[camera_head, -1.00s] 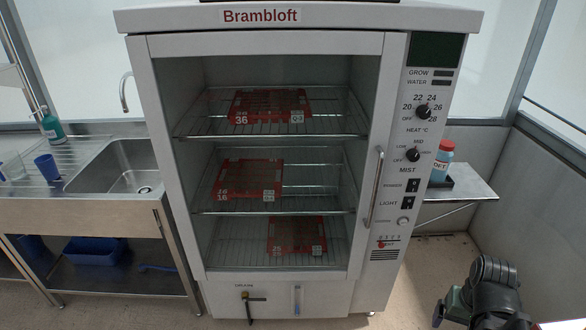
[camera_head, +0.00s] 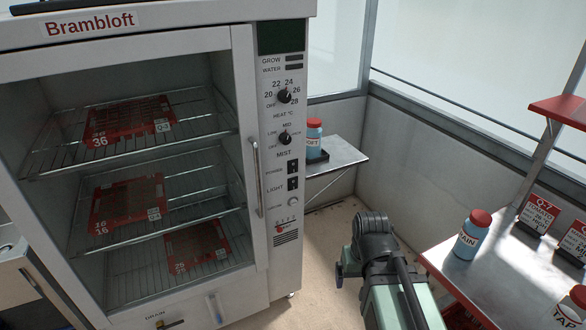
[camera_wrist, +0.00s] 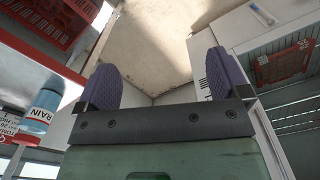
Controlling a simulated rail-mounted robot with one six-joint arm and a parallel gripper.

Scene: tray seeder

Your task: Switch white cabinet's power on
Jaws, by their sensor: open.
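The white cabinet (camera_head: 243,95) stands at the left of the head view, its glass door closed. Its control panel on the right has a dark, blank display (camera_head: 282,37), a heat knob (camera_head: 284,96) and a mist knob (camera_head: 285,138). Below them is a black power switch (camera_head: 292,168), with a light switch (camera_head: 293,183) under it. The power switch's position is too small to tell. My gripper (camera_wrist: 160,62) is open and empty in the wrist view, its purple fingers apart. The cabinet (camera_wrist: 232,22) shows at the upper right there, apart from the fingers.
Red trays (camera_head: 130,118) lie on the cabinet's wire shelves. A side shelf (camera_head: 340,155) beside the panel holds a red-capped blue bottle (camera_head: 313,134). A metal bench (camera_head: 490,270) with a bottle (camera_head: 472,235) and label signs (camera_head: 538,215) stands right.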

